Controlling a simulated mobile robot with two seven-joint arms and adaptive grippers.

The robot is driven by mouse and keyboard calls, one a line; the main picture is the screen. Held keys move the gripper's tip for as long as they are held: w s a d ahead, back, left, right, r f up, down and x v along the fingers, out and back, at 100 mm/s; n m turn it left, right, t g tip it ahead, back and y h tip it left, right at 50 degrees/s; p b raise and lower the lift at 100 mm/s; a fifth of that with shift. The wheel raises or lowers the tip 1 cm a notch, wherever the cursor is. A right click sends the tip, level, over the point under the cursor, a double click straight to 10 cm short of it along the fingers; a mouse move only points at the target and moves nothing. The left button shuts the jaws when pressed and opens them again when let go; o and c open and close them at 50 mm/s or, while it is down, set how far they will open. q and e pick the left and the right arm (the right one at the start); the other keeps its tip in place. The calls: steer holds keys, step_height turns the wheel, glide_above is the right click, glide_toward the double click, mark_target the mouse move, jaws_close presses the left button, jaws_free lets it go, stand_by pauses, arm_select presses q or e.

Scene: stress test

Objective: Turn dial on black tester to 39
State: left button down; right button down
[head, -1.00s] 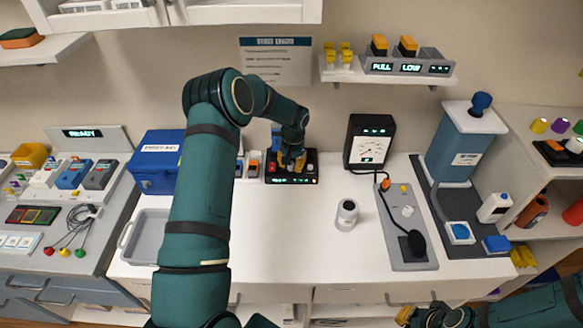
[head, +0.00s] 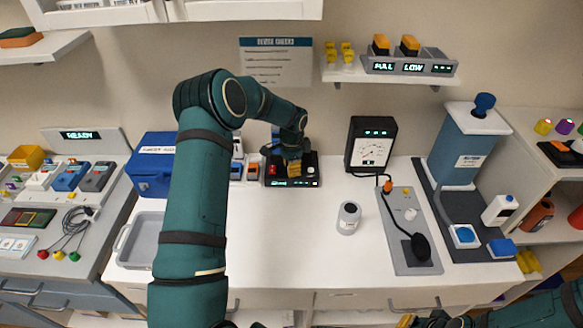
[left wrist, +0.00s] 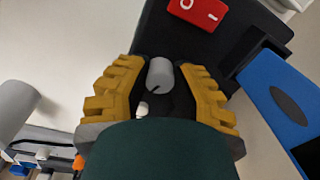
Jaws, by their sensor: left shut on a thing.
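The black tester (head: 313,166) stands at the back of the white counter, with a small lit display on its front edge that is too small to read. My left gripper (head: 294,168) points down onto its top. In the left wrist view the tester's black top (left wrist: 205,42) shows beneath the yellow fingers. They are shut on a grey round dial (left wrist: 160,74) with a dark pointer line. A red switch (left wrist: 198,11) sits on the tester beyond the dial. My right gripper (head: 424,321) is only partly in view at the bottom edge; its jaws are unclear.
A blue first-aid box (head: 152,172) and a grey tray (head: 141,240) are left of my arm. A black gauge (head: 370,146) stands right of the tester. A white-and-grey cylinder (head: 348,217) stands on the counter. The counter's front middle is clear.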

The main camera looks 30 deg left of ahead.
arm_select(q)
steer(key=shift+s+f+m, duration=0.1)
steer(key=shift+m, duration=1)
steer(key=c, duration=0.7)
jaws_free()
steer(key=shift+c, duration=0.2)
steer(key=shift+r, duration=0.45)
step_height(320, 180, up, 11)
steer(key=shift+s, duration=0.15)
steer(key=shift+s+d, duration=0.1)
